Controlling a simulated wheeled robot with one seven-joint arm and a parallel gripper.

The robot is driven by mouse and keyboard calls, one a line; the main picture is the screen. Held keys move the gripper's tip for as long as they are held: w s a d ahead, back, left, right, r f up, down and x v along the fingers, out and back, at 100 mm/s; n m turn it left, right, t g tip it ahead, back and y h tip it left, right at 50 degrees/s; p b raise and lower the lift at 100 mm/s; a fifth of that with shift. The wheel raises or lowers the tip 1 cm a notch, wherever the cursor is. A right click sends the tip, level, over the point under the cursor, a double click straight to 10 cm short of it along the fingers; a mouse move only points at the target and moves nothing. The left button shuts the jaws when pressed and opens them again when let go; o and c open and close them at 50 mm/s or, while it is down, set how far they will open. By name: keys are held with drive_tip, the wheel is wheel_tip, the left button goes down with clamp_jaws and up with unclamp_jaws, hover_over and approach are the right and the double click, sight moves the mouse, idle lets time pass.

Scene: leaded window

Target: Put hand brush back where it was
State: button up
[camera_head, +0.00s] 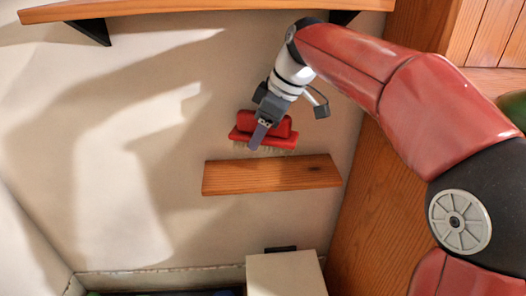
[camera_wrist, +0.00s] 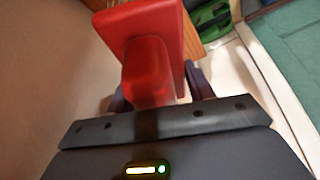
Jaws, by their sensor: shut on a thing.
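The hand brush (camera_head: 278,138) is red with pale bristles pointing down. It is held just above a small wooden wall shelf (camera_head: 270,175), with a gap seeming to show between bristles and shelf. My gripper (camera_head: 258,135) is shut on the brush, and its fingers hide part of it. In the wrist view the red brush (camera_wrist: 150,65) stands between the fingers of my gripper (camera_wrist: 158,95), and a strip of the wooden shelf (camera_wrist: 193,45) shows beyond it. The shelf top looks bare.
A longer wooden shelf (camera_head: 200,9) on black brackets is above. A wooden panel (camera_head: 375,180) stands right of the small shelf. A pale box-like block (camera_head: 286,274) is below. In the wrist view a green object (camera_wrist: 208,16) lies beyond the shelf.

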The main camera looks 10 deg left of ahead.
sight(276, 132)
wheel_tip(276, 132, down, 3)
drive_tip(key=shift+s+r+b, duration=0.1)
drive_tip(key=shift+r+b, duration=0.1)
drive_tip(key=shift+b, duration=0.2)
drive_tip(key=shift+w+f+b, duration=0.2)
drive_tip(key=shift+f+b, duration=0.3)
drive_tip(key=shift+f, duration=1.7)
drive_tip(key=shift+f, duration=0.1)
drive_tip(key=o, duration=1)
drive_tip(key=shift+p+v, duration=0.75)
drive_tip(key=shift+v, duration=3.1)
